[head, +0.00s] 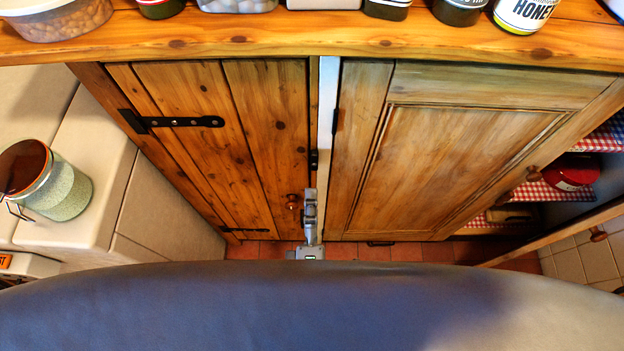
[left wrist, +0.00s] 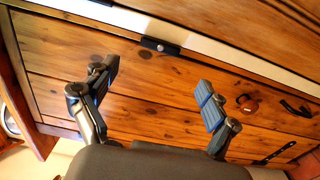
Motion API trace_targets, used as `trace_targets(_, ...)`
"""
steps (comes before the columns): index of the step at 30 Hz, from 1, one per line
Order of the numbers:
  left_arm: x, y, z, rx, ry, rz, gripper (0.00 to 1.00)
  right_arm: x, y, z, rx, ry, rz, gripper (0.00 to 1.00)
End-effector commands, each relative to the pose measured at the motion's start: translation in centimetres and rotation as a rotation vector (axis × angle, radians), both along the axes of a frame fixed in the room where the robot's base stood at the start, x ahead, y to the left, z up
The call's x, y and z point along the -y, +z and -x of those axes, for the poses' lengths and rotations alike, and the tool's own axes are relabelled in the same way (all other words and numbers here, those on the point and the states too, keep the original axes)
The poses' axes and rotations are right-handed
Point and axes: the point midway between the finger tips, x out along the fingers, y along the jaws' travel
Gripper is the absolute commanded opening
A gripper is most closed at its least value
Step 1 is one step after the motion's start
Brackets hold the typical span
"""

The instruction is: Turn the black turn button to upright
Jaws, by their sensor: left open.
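The black turn button (head: 314,160) is a small dark piece at the right edge of the left plank door (head: 265,130), by the pale post (head: 327,110). In the left wrist view the turn button (left wrist: 160,46) shows a bright screw and lies roughly along the pale strip; its exact angle is hard to tell. My left gripper (left wrist: 158,88) is open and empty, its fingers spread either side of the line to the button, apart from it. In the head view my left gripper (head: 310,210) is below the button, beside the wooden knob (head: 292,202). My right gripper is not in view.
A wooden shelf top (head: 300,40) with jars and containers runs above the doors. A panelled door (head: 460,150) is right of the post. An open shelf with a red item (head: 570,172) is at far right.

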Motion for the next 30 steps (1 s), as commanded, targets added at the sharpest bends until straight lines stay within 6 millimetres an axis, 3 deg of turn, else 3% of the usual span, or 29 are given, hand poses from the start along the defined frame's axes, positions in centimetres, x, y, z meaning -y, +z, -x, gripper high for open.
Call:
trace_targets(3, 0.0, 0.0, 2.1, -0.002, -0.001, 0.0, 0.87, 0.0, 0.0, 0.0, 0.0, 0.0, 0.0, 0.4)
trace_targets(9, 0.0, 0.0, 3.8, 0.001, 0.0, 0.0, 0.87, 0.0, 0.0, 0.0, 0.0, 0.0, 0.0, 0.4)
trace_targets(27, 0.0, 0.0, 3.9, 0.001, 0.0, 0.0, 0.87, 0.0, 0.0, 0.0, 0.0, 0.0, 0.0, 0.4)
trace_targets(30, 0.2, -1.0, 3.9, -0.008, -0.024, -0.039, 0.87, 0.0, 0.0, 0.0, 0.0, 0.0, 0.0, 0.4)
